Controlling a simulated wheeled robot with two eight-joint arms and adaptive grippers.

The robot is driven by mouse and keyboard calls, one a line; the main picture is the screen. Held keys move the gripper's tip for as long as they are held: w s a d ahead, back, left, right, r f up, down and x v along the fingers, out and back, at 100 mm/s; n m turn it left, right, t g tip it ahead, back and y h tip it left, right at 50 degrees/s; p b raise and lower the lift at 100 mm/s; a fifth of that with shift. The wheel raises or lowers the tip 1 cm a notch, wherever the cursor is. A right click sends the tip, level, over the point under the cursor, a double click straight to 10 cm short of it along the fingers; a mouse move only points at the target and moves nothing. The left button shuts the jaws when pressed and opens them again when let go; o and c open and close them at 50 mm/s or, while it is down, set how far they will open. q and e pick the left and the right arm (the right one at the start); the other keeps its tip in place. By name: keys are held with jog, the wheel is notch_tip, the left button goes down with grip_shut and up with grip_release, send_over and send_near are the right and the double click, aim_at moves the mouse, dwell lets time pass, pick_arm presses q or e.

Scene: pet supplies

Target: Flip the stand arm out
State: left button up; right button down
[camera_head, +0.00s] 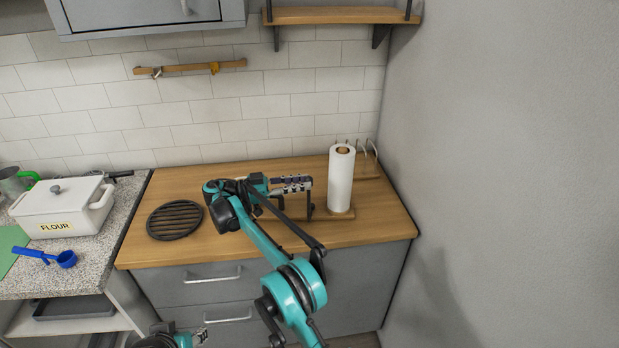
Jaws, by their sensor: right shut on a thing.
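A paper towel stand with a wooden base (341,214) is on the wooden counter, carrying an upright white paper roll (341,180). A thin dark upright piece, likely the stand arm (310,204), is just left of the roll. My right gripper (305,183) reaches in from the left of the roll, its fingers at the top of this dark piece. It is shut on what looks like the stand arm; the fingers hide the exact contact. My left gripper (203,335) is low at the bottom edge, away from the stand, partly cut off, and its opening is unclear.
A round black trivet (175,220) lies on the counter, left of my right arm. A white flour container (62,208) and a blue scoop (64,259) are on the speckled counter at left. A grey wall bounds the right side. A wooden rack hangs on the tiles (190,68).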

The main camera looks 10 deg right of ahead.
jog(key=shift+a+g, duration=0.1)
jog(key=shift+g, duration=0.3)
jog(key=c, duration=1.3)
grip_release()
jog(key=shift+r, duration=0.1)
notch_tip(320, 180, up, 10)
jog(key=shift+f, duration=0.1)
